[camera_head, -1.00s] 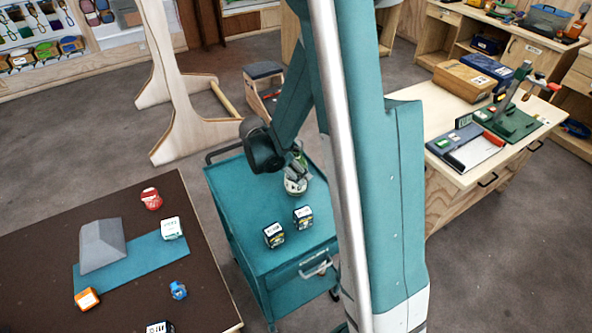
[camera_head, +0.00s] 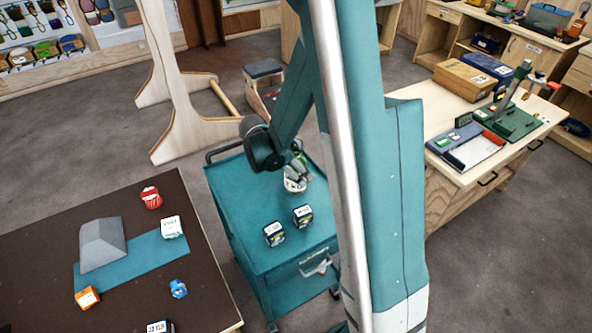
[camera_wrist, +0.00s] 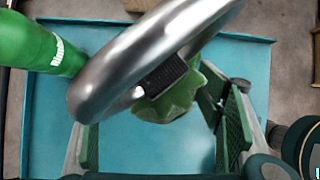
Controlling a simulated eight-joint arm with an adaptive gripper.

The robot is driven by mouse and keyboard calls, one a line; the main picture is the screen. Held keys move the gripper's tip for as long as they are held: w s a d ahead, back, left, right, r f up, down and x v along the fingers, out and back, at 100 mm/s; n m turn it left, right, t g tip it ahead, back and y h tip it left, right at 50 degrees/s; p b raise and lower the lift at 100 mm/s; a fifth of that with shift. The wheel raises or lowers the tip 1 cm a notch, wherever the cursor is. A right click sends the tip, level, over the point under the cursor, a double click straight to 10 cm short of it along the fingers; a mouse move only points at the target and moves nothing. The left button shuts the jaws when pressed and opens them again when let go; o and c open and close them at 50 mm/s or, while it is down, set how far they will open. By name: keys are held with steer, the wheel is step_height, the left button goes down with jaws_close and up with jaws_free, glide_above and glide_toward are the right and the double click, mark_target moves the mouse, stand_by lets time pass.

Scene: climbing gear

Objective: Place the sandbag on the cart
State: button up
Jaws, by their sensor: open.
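The teal cart (camera_head: 245,205) stands in the middle, its flat top also filling much of the wrist view (camera_wrist: 130,150). My gripper (camera_head: 298,170) is over the far right part of the cart top. In the wrist view my gripper (camera_wrist: 158,128) is open, with green-padded fingers at left and right. A lumpy green object (camera_wrist: 170,104) with a dark patch, probably the sandbag, lies between them, partly covered by a silver curved piece. In the head view a whitish-green object (camera_head: 294,184) shows just below my gripper; whether it touches the fingers cannot be told.
A brown table (camera_head: 130,215) at left holds a grey block (camera_head: 103,245) and several small items. A wooden workbench (camera_head: 455,110) is at right. A green cylinder (camera_wrist: 48,45) is near the wrist camera.

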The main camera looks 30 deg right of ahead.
steer(key=v, duration=1.2)
steer(key=shift+p, duration=0.3)
stand_by(0.4)
steer(key=s+a+r+m+t+y, duration=0.3)
steer(key=s+a+r+m, duration=0.3)
steer(key=s+m, duration=0.3)
steer(key=s+a+r+m+t+y, duration=0.3)
steer(key=s+a+r+m, duration=0.3)
steer(key=s+r+m, duration=0.3)
steer(key=s, duration=0.3)
steer(key=shift+s+a+r+m+t, duration=0.25)
steer(key=shift+s+m+t, duration=0.15)
